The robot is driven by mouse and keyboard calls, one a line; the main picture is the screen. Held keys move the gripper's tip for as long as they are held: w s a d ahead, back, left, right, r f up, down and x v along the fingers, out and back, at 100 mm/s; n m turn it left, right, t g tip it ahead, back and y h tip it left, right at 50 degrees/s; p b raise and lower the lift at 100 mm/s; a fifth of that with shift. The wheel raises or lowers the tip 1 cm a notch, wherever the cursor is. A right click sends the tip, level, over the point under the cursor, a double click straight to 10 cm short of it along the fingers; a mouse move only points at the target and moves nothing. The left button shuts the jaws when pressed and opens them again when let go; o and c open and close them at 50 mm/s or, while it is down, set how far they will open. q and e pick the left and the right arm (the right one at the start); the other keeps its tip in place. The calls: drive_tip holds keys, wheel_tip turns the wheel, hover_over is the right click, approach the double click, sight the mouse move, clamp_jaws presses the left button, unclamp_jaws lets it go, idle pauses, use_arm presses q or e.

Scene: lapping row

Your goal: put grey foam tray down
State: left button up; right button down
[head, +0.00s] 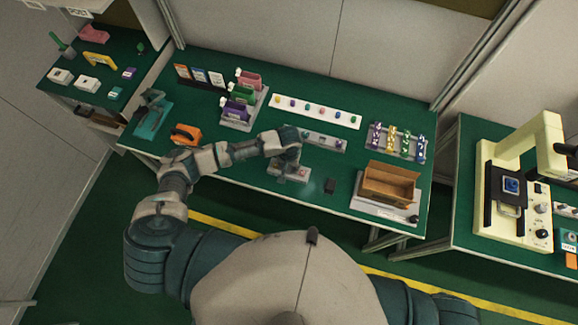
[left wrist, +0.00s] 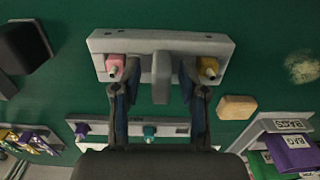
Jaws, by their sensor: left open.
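The grey foam tray (head: 288,174) appears to lie on the green bench top under my left gripper. In the left wrist view, the tray (left wrist: 135,42) carries a pink piece (left wrist: 115,63) and a yellow piece (left wrist: 208,68) near its ends, with a grey upright grip (left wrist: 161,78) between them. My left gripper (left wrist: 158,90) is open, with one finger on each side of that grip and a gap to it on both sides. In the head view, my left gripper (head: 290,157) partly covers the tray. My right gripper is out of view.
A second grey holder (head: 323,140) with small coloured pieces lies just behind. Coloured bins (head: 240,100) stand behind left. A tan block (left wrist: 236,107) lies near the gripper in the wrist view.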

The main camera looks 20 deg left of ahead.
use_arm(q)
wheel_tip(320, 180, up, 11)
drive_tip(key=shift+r, duration=0.2)
idle(0.6)
